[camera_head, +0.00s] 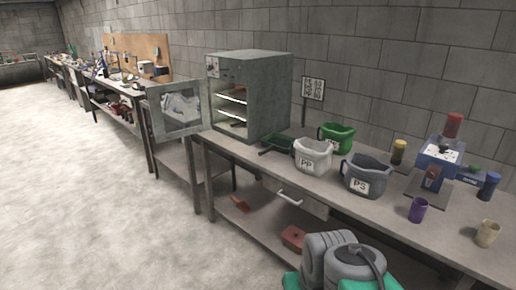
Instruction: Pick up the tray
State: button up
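A dark green, flat tray-like object (277,143) lies on the workbench, just right of the grey oven and behind the white bucket. It looks low and shallow, with a thin part reaching toward the bench's front edge. The white bucket marked PP (312,157) partly overlaps its right side. The grey oven (262,90) has its door open to the left and shows bright racks inside; I cannot tell whether a tray lies on them. My gripper is not in view; only grey rounded parts of my arm show at the bottom centre.
A green bucket (339,138) and a grey bucket marked PS (366,177) stand on the bench. A blue and red machine (440,152) and several cups stand at the right. The open oven door (180,109) juts past the bench's left end. Floor at left is clear.

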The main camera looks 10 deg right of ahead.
aim_at(277, 142)
jog(key=u, duration=0.85)
jog(key=i, duration=0.9)
jog(key=u, duration=0.75)
jog(key=i, duration=0.95)
jog(key=z, duration=0.5)
jog(key=i, duration=0.8)
jog(key=z, duration=1.5)
jog(key=i, duration=0.9)
jog(key=z, duration=0.15)
